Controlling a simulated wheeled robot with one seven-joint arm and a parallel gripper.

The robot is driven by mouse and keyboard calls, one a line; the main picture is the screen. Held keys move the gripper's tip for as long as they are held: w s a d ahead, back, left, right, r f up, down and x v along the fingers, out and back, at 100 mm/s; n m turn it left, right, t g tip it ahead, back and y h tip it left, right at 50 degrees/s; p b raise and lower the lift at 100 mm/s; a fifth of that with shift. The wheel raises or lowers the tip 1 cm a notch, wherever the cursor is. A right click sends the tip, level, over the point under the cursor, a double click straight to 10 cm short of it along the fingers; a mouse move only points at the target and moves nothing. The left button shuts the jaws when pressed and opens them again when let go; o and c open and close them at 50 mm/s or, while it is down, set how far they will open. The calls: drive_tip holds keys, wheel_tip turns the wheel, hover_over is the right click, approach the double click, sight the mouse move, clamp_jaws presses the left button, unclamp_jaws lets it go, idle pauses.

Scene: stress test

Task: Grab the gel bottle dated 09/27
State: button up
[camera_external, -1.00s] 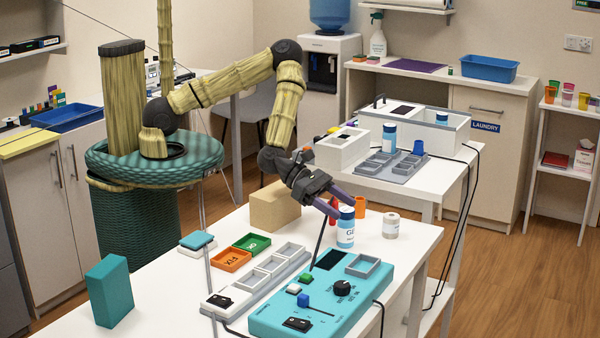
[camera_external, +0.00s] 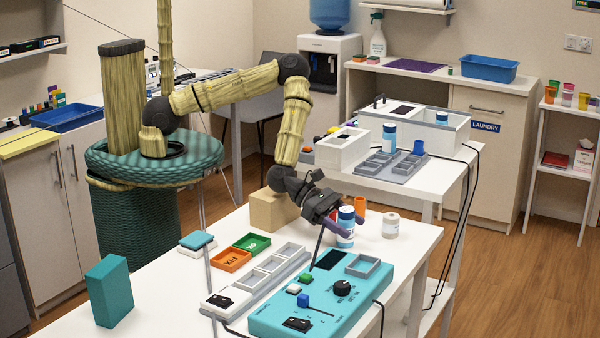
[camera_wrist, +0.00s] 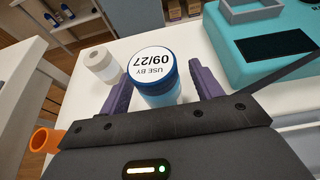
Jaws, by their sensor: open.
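The gel bottle (camera_external: 345,238) is white and light blue with a dark blue cap and stands upright on the white front table. In the wrist view its lid (camera_wrist: 150,62) reads "USE BY 09/27". My gripper (camera_external: 345,226) is open and reaches down at the bottle. In the wrist view the two purple fingers (camera_wrist: 160,85) stand one on each side of the bottle, with a gap on the right side; contact on the left is hard to tell.
A white jar (camera_external: 391,226) stands just right of the bottle, and an orange cup (camera_external: 360,206) behind it. The teal control box (camera_external: 270,318) lies in front. A cardboard box (camera_external: 268,210) stands to the left.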

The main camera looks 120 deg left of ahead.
drive_tip(key=c, duration=1.1)
drive_tip(key=shift+c, duration=0.2)
drive_tip(key=shift+r, duration=0.15)
wheel_tip(320, 180, up, 10)
drive_tip(key=shift+f, duration=0.1)
drive_tip(key=shift+d, duration=0.1)
